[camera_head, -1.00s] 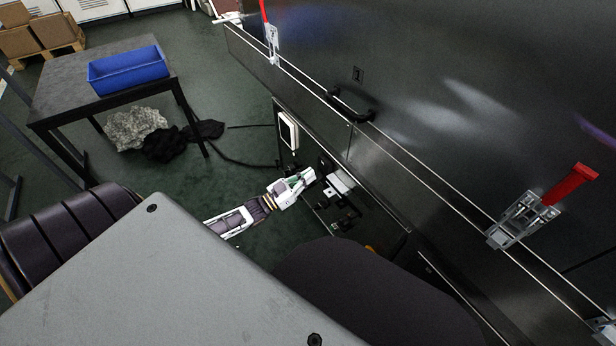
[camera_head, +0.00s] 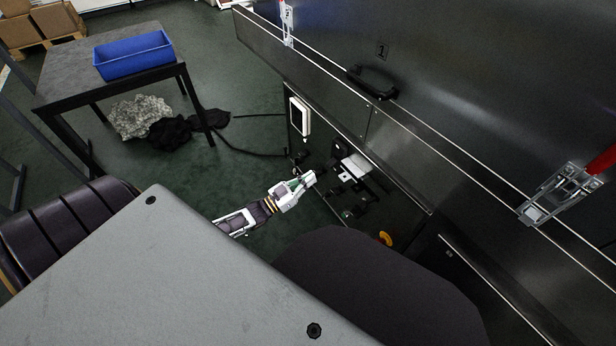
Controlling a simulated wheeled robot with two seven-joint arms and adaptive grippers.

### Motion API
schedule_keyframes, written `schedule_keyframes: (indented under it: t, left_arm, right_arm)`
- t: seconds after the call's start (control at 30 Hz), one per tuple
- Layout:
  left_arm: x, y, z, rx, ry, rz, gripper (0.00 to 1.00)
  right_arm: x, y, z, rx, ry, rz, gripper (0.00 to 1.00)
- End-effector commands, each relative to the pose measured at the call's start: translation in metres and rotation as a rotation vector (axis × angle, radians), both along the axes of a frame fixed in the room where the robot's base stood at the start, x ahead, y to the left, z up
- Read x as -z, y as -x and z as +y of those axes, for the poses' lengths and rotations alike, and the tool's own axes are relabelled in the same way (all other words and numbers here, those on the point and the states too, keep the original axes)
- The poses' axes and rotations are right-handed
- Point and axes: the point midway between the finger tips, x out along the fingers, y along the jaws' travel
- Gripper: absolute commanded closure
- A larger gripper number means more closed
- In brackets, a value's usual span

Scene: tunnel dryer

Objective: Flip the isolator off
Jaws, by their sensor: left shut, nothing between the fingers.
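A dark control panel (camera_head: 322,199) sits low on the side of the steel machine. It carries a white-framed screen (camera_head: 299,116), a pale grey block (camera_head: 356,167), several small dark fittings (camera_head: 352,211) and a yellow-orange part (camera_head: 385,238) near its lower right end. Which fitting is the isolator, and its position, I cannot tell at this size. My left gripper (camera_head: 309,180) is shut and empty, just left of the pale block in the picture. I cannot tell whether it touches the panel. My right gripper is not in view.
The steel machine wall has a black handle (camera_head: 373,82) and a red-handled latch (camera_head: 553,196) at right. A table (camera_head: 62,78) with a blue bin (camera_head: 133,56) stands at upper left, with grey and black cloth heaps (camera_head: 140,117) beneath.

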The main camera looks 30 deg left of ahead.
Motion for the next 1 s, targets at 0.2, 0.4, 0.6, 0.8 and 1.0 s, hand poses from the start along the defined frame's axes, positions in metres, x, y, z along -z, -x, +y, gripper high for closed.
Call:
schedule_keyframes:
  t: [0.2,0.4,0.6,0.8,1.0]
  left_arm:
    - [0.0109,0.0018,-0.002,0.001,0.0,-0.001,1.0]
    - [0.0122,0.0022,-0.0024,0.002,-0.001,-0.001,1.0]
    - [0.0121,0.0022,-0.0024,0.002,0.0,-0.001,1.0]
    - [0.0122,0.0023,-0.0024,0.002,0.0,0.0,1.0]
    - [0.0132,0.0015,-0.0047,-0.002,-0.002,0.009,1.0]
  right_arm:
    - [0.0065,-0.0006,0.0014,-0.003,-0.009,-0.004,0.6]
    - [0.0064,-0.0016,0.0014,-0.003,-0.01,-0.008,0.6]
    - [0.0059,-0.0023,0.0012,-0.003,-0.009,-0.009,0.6]
    - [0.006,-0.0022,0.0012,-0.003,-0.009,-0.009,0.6]
    - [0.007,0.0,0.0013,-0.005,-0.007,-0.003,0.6]
